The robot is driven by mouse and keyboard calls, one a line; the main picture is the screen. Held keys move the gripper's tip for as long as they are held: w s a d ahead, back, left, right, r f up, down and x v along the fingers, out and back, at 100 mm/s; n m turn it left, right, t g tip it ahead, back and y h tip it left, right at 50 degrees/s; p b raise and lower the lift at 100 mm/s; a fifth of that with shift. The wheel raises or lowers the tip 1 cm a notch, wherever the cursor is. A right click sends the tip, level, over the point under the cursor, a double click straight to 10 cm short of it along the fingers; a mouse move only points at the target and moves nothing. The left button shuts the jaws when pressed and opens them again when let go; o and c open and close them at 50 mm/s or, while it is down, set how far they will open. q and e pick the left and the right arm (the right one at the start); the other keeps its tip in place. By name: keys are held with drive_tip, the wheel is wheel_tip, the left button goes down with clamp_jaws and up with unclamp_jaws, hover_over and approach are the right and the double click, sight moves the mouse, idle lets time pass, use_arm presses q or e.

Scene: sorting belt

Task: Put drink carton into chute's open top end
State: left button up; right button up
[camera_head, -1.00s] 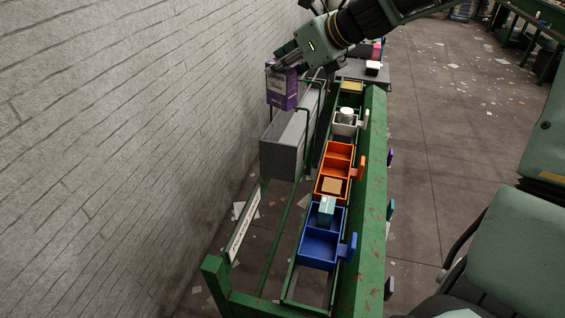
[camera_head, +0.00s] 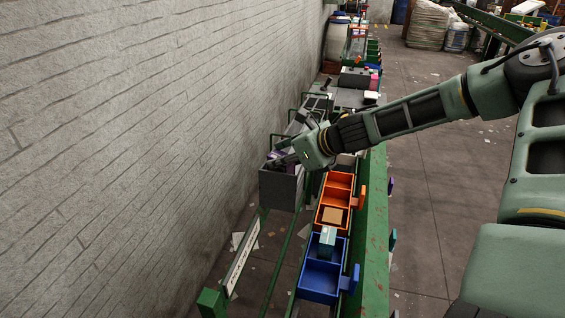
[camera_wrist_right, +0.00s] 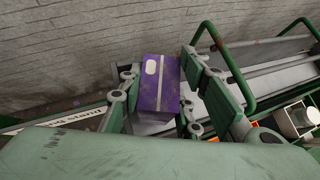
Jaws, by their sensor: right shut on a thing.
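The purple drink carton (camera_wrist_right: 160,82) is between the fingers of my right gripper (camera_wrist_right: 158,100) in the right wrist view. In the head view only a small purple part of the carton (camera_head: 279,155) shows, at the top of the grey chute (camera_head: 280,190). My right gripper (camera_head: 283,158) is shut on the carton, at the chute's near upper end. The gripper hides most of the opening, and I cannot tell how deep the carton sits. My left gripper is not in view.
A blue bin (camera_head: 321,278) and an orange bin (camera_head: 332,216) stand in a row on the green frame right of the chute. A teal carton (camera_head: 327,240) and a brown box (camera_head: 332,215) sit in them. A brick wall (camera_head: 130,130) bounds the left.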

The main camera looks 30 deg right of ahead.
drive_tip(key=shift+d+f, duration=0.1)
drive_tip(key=shift+f, duration=0.45)
drive_tip(key=shift+w+d+f, duration=0.1)
drive_tip(key=shift+d, duration=0.05)
drive_tip(key=shift+f, duration=0.15)
drive_tip(key=o, duration=0.5)
